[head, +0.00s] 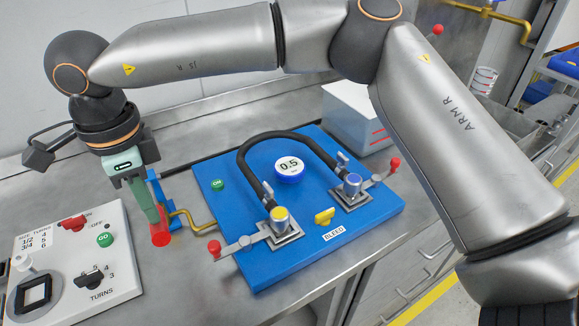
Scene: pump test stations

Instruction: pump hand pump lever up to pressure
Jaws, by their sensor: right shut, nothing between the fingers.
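My right arm comes in from the right and reaches across the top to the left side. Its right gripper (157,222) points down with its greenish fingers shut and empty. The fingertips are at a red cylindrical grip (160,238), which looks like the lever end of the hand pump; I cannot tell whether they touch it. The blue pump part (154,187) stands just behind the fingers and is partly hidden by them. A brass pipe (188,217) runs from there to the blue board. The round gauge (289,167) reads 0.5. My left gripper is not in view.
The blue board (345,232) carries a black hose (290,136), valves with red-knobbed levers and a yellow bleed handle (325,216). A white control panel (130,262) with a green GO button lies at left. A white box (357,112) stands behind the board.

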